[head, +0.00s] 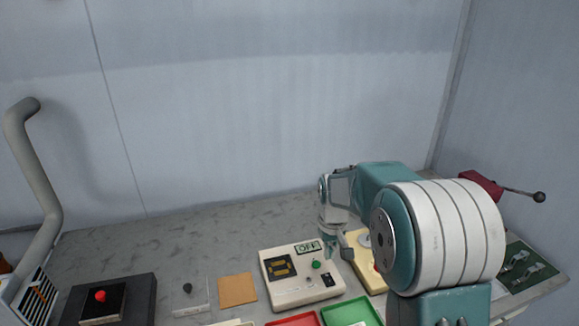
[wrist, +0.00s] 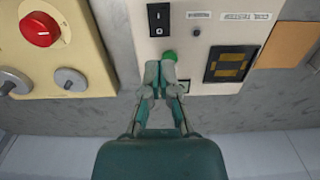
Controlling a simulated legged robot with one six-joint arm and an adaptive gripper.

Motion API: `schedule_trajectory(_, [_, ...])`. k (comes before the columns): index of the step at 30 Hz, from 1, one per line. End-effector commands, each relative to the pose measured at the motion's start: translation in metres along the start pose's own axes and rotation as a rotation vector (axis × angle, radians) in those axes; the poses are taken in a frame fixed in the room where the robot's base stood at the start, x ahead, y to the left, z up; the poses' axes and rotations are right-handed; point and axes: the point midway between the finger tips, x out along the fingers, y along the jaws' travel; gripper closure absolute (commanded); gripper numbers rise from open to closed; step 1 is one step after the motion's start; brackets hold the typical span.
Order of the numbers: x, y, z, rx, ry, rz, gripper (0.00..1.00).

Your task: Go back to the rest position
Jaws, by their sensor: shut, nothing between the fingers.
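My gripper (head: 338,250) is at the right edge of a cream control box (head: 300,296), pointing down. In the wrist view its fingers (wrist: 160,72) are together and hold nothing. The fingertips appear right at the box's green button (wrist: 169,56); whether they touch it I cannot tell. The green button (head: 316,264) also shows in the head view, left of the fingers. The box's small display (head: 308,247) reads OFF. A black rocker switch (wrist: 159,19) and a dark window with yellow bars (wrist: 230,63) are on the same box.
A yellow box (wrist: 45,50) with a red button and grey knobs stands beside the cream box, partly hidden by my arm in the head view. A black box with a red button (head: 100,295), an orange pad (head: 237,289), and red and green trays (head: 345,310) are near. The wall stands behind.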

Motion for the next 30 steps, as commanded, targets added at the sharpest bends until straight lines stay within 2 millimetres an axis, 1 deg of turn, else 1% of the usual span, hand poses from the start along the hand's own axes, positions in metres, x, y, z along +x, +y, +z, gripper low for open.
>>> schedule_trajectory(2, [-0.013,-0.001,0.007,0.006,0.019,0.004,1.0])
schedule_trajectory(5, [-0.038,-0.005,0.023,0.02,0.057,0.011,1.0])
schedule_trajectory(6, [-0.05,-0.006,0.032,0.027,0.075,0.014,1.0])
schedule_trajectory(9, [-0.074,-0.011,0.054,0.045,0.119,0.021,1.0])
schedule_trajectory(11, [-0.087,-0.013,0.068,0.055,0.145,0.024,1.0])
schedule_trajectory(15, [-0.113,-0.02,0.102,0.08,0.205,0.032,1.0])
schedule_trajectory(18, [-0.128,-0.025,0.127,0.096,0.248,0.037,1.0])
schedule_trajectory(22, [-0.141,-0.032,0.16,0.118,0.303,0.041,1.0])
schedule_trajectory(27, [-0.15,-0.04,0.203,0.147,0.377,0.046,1.0])
schedule_trajectory(30, [-0.151,-0.045,0.227,0.164,0.42,0.047,1.0])
